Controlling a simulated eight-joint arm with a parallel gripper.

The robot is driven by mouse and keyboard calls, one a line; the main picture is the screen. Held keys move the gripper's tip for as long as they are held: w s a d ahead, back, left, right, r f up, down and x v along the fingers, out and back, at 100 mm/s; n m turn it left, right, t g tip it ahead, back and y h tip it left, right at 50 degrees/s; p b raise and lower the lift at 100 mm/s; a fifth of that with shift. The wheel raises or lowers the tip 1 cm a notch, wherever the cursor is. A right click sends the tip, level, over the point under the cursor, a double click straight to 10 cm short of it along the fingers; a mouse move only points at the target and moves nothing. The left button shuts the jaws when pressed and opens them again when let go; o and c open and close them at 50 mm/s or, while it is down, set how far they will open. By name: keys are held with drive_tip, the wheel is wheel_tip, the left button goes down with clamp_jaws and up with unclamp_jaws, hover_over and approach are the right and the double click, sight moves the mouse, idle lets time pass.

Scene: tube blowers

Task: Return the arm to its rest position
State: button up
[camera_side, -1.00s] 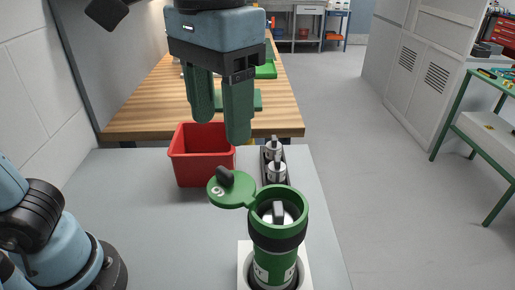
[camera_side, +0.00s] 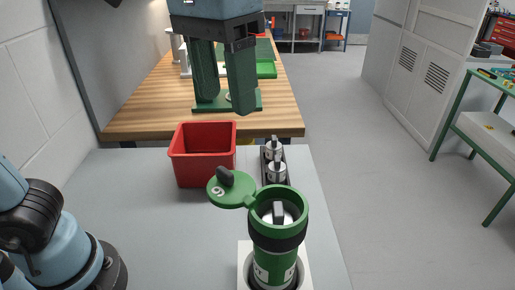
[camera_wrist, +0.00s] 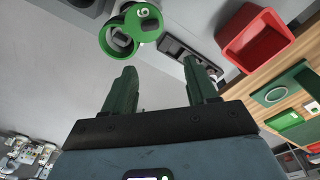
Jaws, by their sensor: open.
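My gripper (camera_side: 226,105) hangs in the air in the side view, above and behind the red bin. Its two green fingers are apart with nothing between them; in the wrist view the open fingers (camera_wrist: 163,78) are also empty. A green tube blower (camera_side: 277,235) stands upright in a white holder (camera_side: 243,265) at the front of the grey table. Its round green lid (camera_side: 232,189) is swung open to the left, and a silver piece with a dark grip (camera_side: 279,212) sits inside. The blower also shows at the top of the wrist view (camera_wrist: 119,41).
A red bin (camera_side: 203,170) stands on the grey table (camera_side: 130,200), looking empty. A dark rack (camera_side: 264,170) beside it holds two silver cylinders (camera_side: 275,160). A wooden bench (camera_side: 150,115) with green items lies behind. Open floor is to the right.

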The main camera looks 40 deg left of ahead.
drive_tip(key=w+a+f+t, duration=0.2)
drive_tip(key=a+f+t, duration=0.1)
drive_tip(key=a+f, duration=0.5)
drive_tip(key=w+a+f+t, duration=0.2)
drive_tip(key=a+f, duration=0.6)
drive_tip(key=f, duration=0.4)
drive_tip(key=shift+w+t, duration=0.15)
drive_tip(key=shift+t, duration=0.65)
